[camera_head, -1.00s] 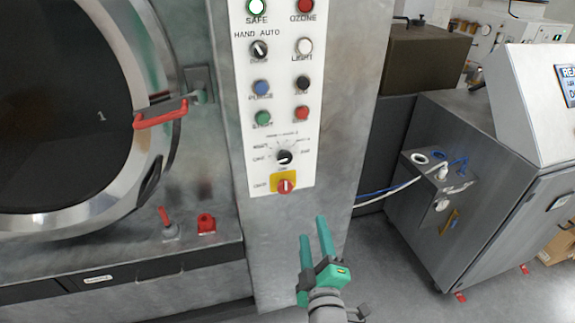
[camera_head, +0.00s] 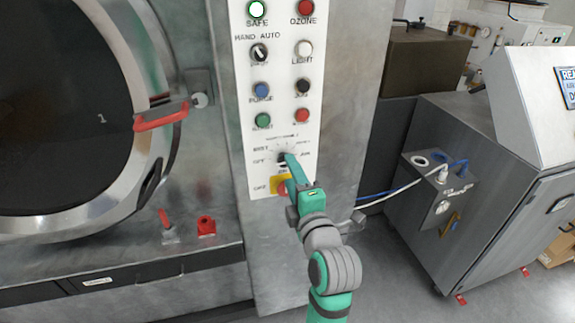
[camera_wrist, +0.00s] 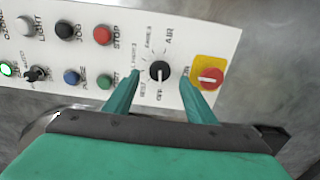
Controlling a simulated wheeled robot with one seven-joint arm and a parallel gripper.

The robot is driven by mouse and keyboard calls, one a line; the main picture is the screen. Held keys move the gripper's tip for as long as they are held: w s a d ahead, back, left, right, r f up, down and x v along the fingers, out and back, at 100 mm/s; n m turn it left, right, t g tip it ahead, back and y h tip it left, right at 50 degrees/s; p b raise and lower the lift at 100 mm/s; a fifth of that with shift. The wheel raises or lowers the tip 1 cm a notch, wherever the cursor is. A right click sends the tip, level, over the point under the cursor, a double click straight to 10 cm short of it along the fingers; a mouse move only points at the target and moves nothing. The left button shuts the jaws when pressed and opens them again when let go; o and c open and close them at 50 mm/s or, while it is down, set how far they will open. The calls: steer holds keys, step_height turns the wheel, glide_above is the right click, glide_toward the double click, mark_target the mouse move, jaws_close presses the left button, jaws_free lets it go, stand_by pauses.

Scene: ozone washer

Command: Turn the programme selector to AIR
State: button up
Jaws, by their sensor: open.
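The programme selector (camera_wrist: 159,71) is a round black knob on the white control panel (camera_wrist: 215,48). In the wrist view it sits between the two open green fingers of my gripper (camera_wrist: 160,98), with a gap to each side; whether the tips touch the panel I cannot tell. The label AIR stands at the knob's upper right there, and OFF stands below the knob. A pale mark on the knob points down towards OFF. In the head view my gripper (camera_head: 284,172) covers part of the selector (camera_head: 283,157).
A red knob on a yellow plate (camera_wrist: 204,77) is close beside the right finger. Coloured buttons, among them the red STOP button (camera_wrist: 102,36), are on the same panel. A round door with a red handle (camera_head: 161,116) is left of the panel.

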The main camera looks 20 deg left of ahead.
steer(key=shift+x, duration=2.35)
steer(key=c, duration=1)
